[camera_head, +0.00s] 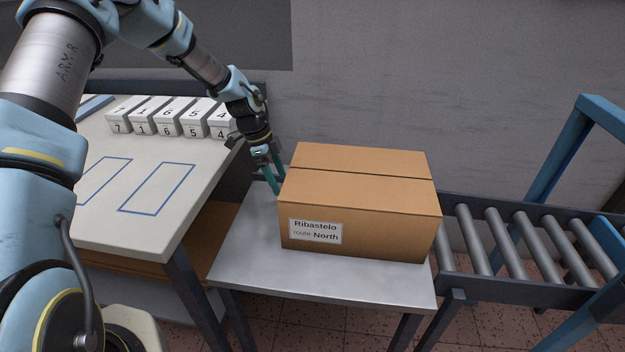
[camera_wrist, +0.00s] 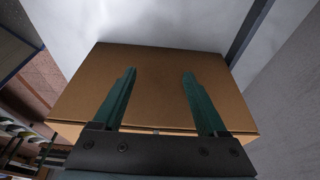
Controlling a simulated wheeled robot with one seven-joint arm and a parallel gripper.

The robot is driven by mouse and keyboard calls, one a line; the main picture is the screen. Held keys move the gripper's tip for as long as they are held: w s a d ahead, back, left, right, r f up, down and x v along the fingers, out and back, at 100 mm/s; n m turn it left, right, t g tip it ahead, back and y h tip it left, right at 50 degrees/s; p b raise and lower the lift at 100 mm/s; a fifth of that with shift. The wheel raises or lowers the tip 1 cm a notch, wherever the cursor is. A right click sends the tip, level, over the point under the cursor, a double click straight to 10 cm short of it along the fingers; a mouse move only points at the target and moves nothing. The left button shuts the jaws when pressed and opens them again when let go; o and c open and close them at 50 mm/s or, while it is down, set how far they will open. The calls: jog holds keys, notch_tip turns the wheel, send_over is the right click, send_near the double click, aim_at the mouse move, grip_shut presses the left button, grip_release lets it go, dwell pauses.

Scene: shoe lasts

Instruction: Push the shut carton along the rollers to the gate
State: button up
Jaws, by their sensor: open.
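The shut carton (camera_head: 360,205) is brown, with a white label reading "Ribastelo route North" on its front. It stands on a grey side table (camera_head: 320,278), its right end close to the roller conveyor (camera_head: 530,250). A blue gate frame (camera_head: 560,150) stands over the rollers at the right. My gripper (camera_head: 275,174) is open, with green fingers, at the carton's left end. In the wrist view my fingers (camera_wrist: 158,100) are spread in front of the carton's side (camera_wrist: 155,75). I cannot tell whether they touch it.
A white worktable (camera_head: 130,190) with blue outlined rectangles stands at the left. Several white numbered blocks (camera_head: 170,117) are lined up along its back. A grey wall (camera_head: 440,100) runs behind everything. The visible rollers between carton and gate are clear.

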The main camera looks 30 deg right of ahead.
jog(key=shift+s+d+b, duration=0.7)
jog(key=shift+s+d, duration=2.6)
jog(key=shift+d, duration=0.25)
jog(key=shift+s+d+b, duration=0.7)
jog(key=shift+s+d, duration=2.6)
jog(key=shift+d, duration=0.25)
jog(key=shift+s+d, duration=0.1)
